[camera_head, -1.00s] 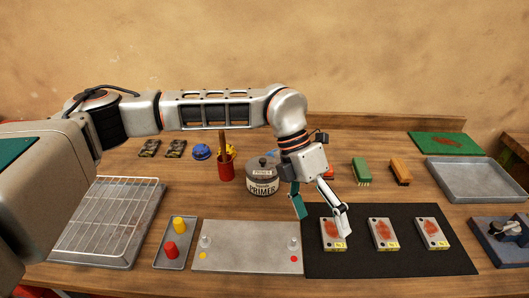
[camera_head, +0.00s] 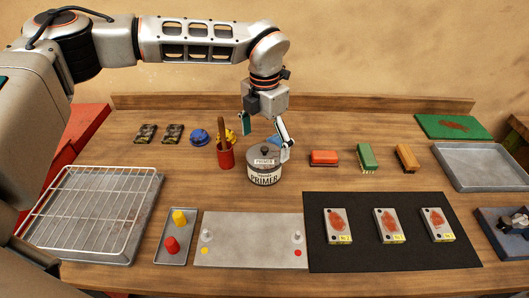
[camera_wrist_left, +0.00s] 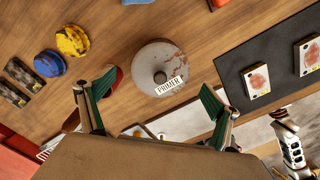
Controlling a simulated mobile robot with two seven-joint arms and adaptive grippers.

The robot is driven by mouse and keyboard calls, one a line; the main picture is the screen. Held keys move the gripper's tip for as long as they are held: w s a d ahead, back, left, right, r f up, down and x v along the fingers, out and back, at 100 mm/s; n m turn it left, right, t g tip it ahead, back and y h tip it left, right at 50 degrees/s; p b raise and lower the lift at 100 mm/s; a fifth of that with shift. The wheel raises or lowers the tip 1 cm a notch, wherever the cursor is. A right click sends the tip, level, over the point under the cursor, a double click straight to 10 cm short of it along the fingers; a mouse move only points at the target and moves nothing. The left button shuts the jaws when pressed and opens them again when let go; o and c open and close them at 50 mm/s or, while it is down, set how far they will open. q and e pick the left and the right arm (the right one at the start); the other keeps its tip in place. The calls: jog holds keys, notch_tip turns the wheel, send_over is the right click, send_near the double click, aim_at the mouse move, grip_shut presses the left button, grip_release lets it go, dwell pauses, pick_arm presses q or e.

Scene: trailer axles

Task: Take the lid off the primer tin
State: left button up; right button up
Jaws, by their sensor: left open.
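The primer tin (camera_head: 264,173) stands upright on the wooden bench, its grey lid (camera_head: 264,151) on top with a dark round knob. In the left wrist view the lid (camera_wrist_left: 158,56) is seen from above, with rust-coloured marks and a PRIMER label. My left gripper (camera_head: 265,134) is open above and slightly behind the tin, pointing down. In the wrist view its green-padded fingers (camera_wrist_left: 155,106) are spread wide, with the lid ahead of them and nothing between them. My right gripper does not show in the head view.
A red cup (camera_head: 226,158) with a brush handle stands close left of the tin. A grey plate (camera_head: 250,251) and black mat (camera_head: 320,258) lie in front. Red, green and orange brushes (camera_head: 324,157) sit to the right.

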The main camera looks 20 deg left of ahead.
aim_at(264, 148)
pick_arm(q)
jog(key=shift+f, duration=1)
jog(key=shift+s, duration=0.1)
jog(key=c, duration=2.5)
jog(key=shift+f, duration=0.1)
grip_shut()
jog(key=shift+r, duration=0.4)
notch_tip(264, 148, up, 19)
jog(key=shift+r+b, duration=0.15)
jog(key=shift+b, duration=0.3)
